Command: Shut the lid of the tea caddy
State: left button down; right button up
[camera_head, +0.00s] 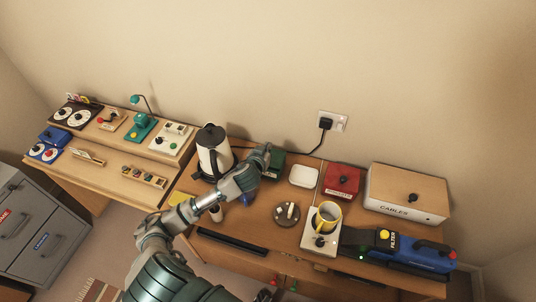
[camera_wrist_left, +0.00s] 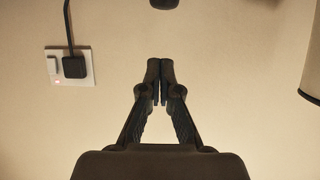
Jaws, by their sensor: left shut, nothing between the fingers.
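A dark green box (camera_head: 276,168), which looks like the tea caddy, stands at the back of the right-hand desk against the wall. My left arm and gripper cover part of it, so I cannot tell how its lid stands. My left gripper (camera_head: 266,152) is over the box's left side, near the wall; whether it touches the box is unclear. In the left wrist view the gripper (camera_wrist_left: 160,72) is shut and empty, its fingertips together in front of bare wall. My right gripper is not in view.
A white and black kettle (camera_head: 213,152) stands left of my gripper. A white box (camera_head: 303,175), a red box (camera_head: 342,181) and a cables box (camera_head: 408,193) stand to the right. A plug and socket (camera_head: 328,122) sit on the wall, also in the wrist view (camera_wrist_left: 72,66).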

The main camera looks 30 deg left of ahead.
pick_arm(q)
jog(key=f, duration=0.3)
jog(key=shift+w+a+f, duration=0.3)
jog(key=shift+w+a, duration=0.05)
jog(key=shift+s+f, duration=0.15)
jog(key=shift+f, duration=0.3)
jog(key=shift+d, duration=0.2)
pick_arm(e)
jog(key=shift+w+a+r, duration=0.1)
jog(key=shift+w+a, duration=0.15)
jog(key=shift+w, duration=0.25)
pick_arm(q)
jog(key=shift+f, duration=0.1)
jog(key=f+t+b, duration=0.1)
jog(key=b, duration=0.1)
jog(key=shift+s+f+b, duration=0.1)
jog(key=shift+s+b, duration=0.1)
jog(key=shift+b, duration=0.1)
jog(key=shift+s+d+f+t+y+b, duration=0.15)
jog(key=shift+s+f+t+y+b, duration=0.25)
jog(key=shift+b, duration=0.65)
jog(key=shift+r, duration=0.2)
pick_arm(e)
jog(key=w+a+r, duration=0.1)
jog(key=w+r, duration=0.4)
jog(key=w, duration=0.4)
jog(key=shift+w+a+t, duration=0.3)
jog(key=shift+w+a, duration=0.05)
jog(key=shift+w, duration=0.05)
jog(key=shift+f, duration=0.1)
